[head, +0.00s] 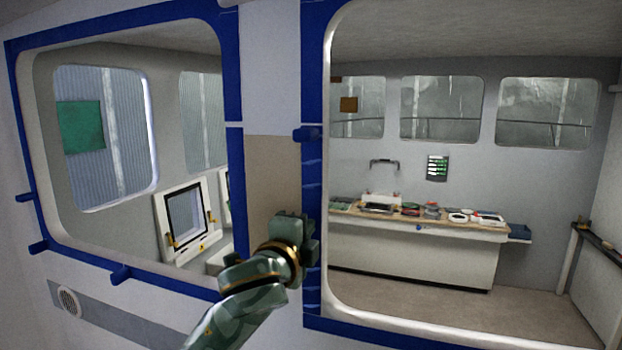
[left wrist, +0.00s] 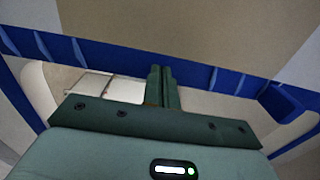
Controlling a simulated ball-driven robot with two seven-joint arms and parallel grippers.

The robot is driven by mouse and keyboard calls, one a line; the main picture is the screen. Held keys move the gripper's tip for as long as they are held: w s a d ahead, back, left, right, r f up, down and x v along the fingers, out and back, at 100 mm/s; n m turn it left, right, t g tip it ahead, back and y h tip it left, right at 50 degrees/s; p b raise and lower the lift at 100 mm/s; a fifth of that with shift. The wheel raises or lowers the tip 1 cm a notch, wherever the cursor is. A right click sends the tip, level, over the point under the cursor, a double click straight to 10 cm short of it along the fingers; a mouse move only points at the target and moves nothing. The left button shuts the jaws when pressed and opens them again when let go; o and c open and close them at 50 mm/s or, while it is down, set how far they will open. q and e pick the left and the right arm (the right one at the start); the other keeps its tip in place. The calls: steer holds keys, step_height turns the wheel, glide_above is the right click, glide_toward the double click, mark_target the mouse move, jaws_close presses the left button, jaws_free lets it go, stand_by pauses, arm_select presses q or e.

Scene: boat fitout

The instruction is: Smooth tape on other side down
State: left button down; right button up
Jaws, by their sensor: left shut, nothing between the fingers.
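Blue tape (head: 313,170) runs down the left edge of the right window, with several raised creases and a tab (head: 308,133) sticking out sideways. More blue tape (head: 236,180) frames the left window, with tabs poking out along its left and lower edges. My left gripper (head: 308,228) is at the tape strip between the two windows and hides part of it. In the left wrist view, its closed, empty fingers (left wrist: 160,72) lie against the blue tape (left wrist: 120,58), which has creases on both sides of them. Whether they press on it I cannot tell. My right gripper is not in view.
A beige wall patch (head: 268,170) lies between the windows. Through the right window stands a bench (head: 420,228) with several tools and parts. A white framed hatch (head: 186,215) shows through the left window. A round vent (head: 69,300) is at lower left.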

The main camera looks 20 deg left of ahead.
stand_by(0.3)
arm_select(q)
steer(key=shift+f, duration=0.5)
steer(key=shift+s+p, duration=0.2)
steer(key=shift+p, duration=0.15)
steer(key=shift+f, duration=0.1)
steer(key=shift+w+f+b, duration=0.15)
steer(key=shift+f+b, duration=0.4)
steer(key=shift+f, duration=1)
steer(key=shift+f, duration=0.1)
